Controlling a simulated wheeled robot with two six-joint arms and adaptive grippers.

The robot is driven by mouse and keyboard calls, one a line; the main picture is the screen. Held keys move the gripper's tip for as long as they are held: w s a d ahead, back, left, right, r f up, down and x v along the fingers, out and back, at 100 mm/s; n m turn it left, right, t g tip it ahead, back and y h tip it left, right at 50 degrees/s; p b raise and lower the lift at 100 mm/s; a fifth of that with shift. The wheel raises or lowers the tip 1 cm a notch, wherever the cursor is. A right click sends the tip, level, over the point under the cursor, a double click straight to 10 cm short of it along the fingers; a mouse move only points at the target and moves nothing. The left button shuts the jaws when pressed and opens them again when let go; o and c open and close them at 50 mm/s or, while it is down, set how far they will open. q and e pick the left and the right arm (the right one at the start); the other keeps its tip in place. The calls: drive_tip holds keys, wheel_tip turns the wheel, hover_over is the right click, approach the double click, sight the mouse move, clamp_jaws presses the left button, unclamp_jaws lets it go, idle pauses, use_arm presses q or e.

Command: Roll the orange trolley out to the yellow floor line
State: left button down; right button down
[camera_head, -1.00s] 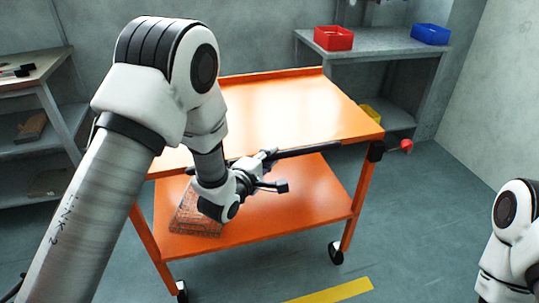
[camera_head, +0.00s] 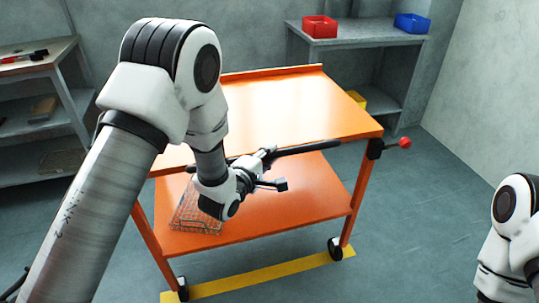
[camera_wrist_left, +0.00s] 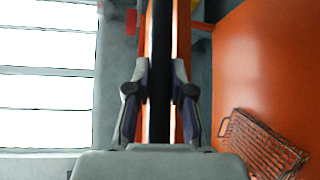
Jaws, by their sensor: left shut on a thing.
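The orange trolley (camera_head: 290,105) stands in front of me, with a flat top and a lower shelf (camera_head: 300,195). Its black handle bar (camera_head: 308,149) runs along the near side. My left gripper (camera_head: 266,160) is shut on the handle bar; in the left wrist view the fingers (camera_wrist_left: 159,95) lie on both sides of the dark bar (camera_wrist_left: 160,50). The yellow floor line (camera_head: 260,274) runs under the trolley's near edge, and both near wheels (camera_head: 336,248) appear at or on it. My right arm shows at the right edge, its gripper out of view.
A wire basket (camera_head: 190,218) sits on the lower shelf. A red knob (camera_head: 405,142) sticks out at the trolley's right corner. Grey shelving with a red bin (camera_head: 320,27) and blue bin (camera_head: 412,23) stands behind; another shelf unit is at left. Floor at right is clear.

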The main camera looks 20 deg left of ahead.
use_arm(q)
drive_tip(key=c, duration=1)
unclamp_jaws()
drive_tip(key=v, duration=1.2)
drive_tip(key=shift+f, duration=0.1)
